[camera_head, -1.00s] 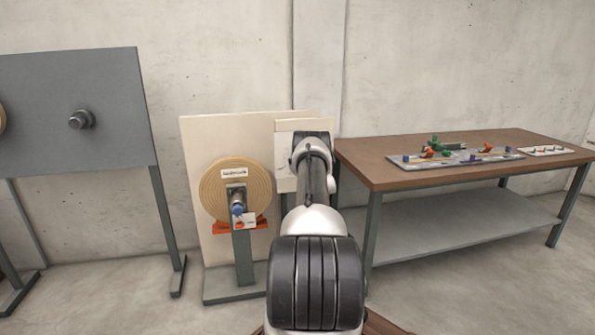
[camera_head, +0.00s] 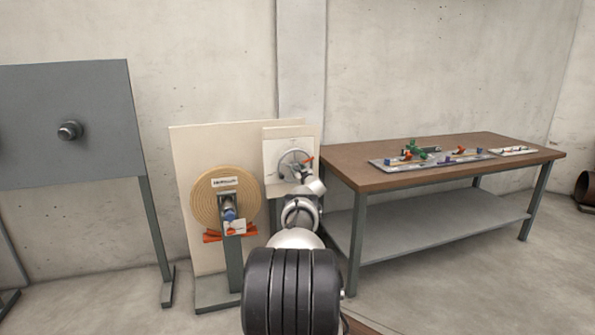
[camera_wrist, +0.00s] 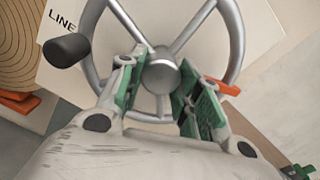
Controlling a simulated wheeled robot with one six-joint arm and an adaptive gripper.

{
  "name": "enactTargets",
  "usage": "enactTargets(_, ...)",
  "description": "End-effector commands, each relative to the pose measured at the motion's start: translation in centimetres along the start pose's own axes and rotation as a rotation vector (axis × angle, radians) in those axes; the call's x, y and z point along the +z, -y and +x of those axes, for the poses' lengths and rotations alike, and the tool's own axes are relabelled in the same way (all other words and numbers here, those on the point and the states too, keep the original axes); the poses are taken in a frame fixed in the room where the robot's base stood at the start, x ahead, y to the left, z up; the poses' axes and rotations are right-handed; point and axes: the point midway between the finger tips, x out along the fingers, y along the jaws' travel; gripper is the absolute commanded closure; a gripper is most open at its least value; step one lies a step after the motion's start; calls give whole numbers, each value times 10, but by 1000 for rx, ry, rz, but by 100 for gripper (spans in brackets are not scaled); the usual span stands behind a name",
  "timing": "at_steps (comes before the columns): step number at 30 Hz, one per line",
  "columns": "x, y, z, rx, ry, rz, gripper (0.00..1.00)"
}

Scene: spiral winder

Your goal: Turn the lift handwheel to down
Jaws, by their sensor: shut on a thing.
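The handwheel (camera_head: 283,160) is a grey metal wheel with spokes on a pale panel, beyond the end of my arm in the head view. In the wrist view its rim, spokes and round hub (camera_wrist: 160,74) fill the upper middle. A black knob (camera_wrist: 68,48) sits on the rim at upper left. An orange pointer (camera_wrist: 222,87) shows at the right of the rim. My gripper (camera_wrist: 161,80) has its green-padded fingers on either side of the hub and is shut on the handwheel. The exact contact is partly hidden by the fingers.
A wood-coloured spool (camera_head: 205,205) on a stand is left of the wheel, with orange brackets (camera_head: 215,236) below. A grey panel (camera_head: 60,105) with a knob stands farther left. A brown-topped workbench (camera_head: 375,180) with trays of small parts is at right. Bare floor lies in front.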

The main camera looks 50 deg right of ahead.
Motion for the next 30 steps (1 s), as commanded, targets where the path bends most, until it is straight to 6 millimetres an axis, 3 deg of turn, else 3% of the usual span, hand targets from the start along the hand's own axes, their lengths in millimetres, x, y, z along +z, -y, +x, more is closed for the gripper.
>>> enactTargets(12, 7, -2, -4, -10, -3, -172, 100)
enactTargets(30, 7, -1, -4, -10, -1, -220, 100)
